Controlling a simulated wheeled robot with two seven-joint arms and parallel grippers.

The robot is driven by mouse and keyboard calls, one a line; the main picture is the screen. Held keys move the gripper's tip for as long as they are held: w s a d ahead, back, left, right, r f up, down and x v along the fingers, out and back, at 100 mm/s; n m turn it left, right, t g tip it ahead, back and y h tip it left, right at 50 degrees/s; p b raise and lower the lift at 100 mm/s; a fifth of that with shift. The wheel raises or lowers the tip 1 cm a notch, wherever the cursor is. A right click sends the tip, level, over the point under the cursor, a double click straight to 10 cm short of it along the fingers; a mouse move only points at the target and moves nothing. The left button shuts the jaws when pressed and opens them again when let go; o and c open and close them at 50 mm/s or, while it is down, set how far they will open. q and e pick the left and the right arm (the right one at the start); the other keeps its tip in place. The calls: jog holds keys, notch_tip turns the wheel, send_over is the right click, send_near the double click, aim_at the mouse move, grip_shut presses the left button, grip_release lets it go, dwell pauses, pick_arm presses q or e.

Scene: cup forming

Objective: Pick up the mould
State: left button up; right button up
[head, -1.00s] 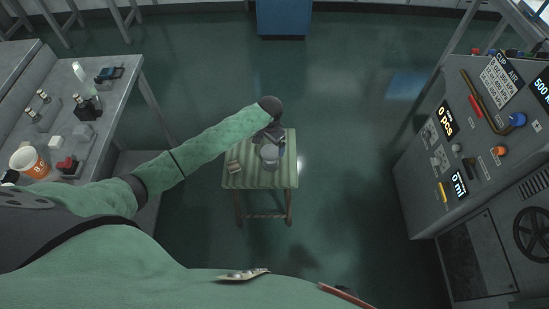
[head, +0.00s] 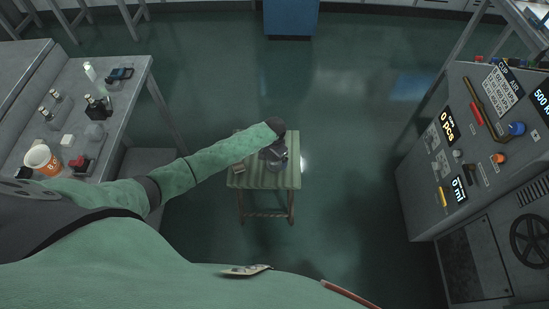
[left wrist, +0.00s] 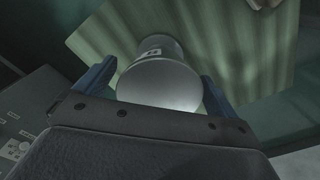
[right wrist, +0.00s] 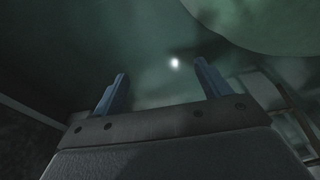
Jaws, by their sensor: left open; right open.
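The mould, a pale grey metal cylinder, shows in the left wrist view (left wrist: 160,78) with its round flat face toward the camera. It stands on a green striped stool (head: 290,180); in the head view it is mostly hidden by my gripper. My left gripper (head: 278,153) is over the stool at the mould. In the left wrist view its blue fingers (left wrist: 157,85) are open, one on each side of the mould; I cannot tell if they touch it.
A small brown object (head: 238,168) lies on the stool's left part. A grey workbench (head: 125,110) with bottles and an orange-white cup (head: 40,160) is at the left. A control machine (head: 480,150) stands at the right. The floor around the stool is clear.

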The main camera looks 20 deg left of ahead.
pick_arm(q)
jog(key=c, duration=1.4)
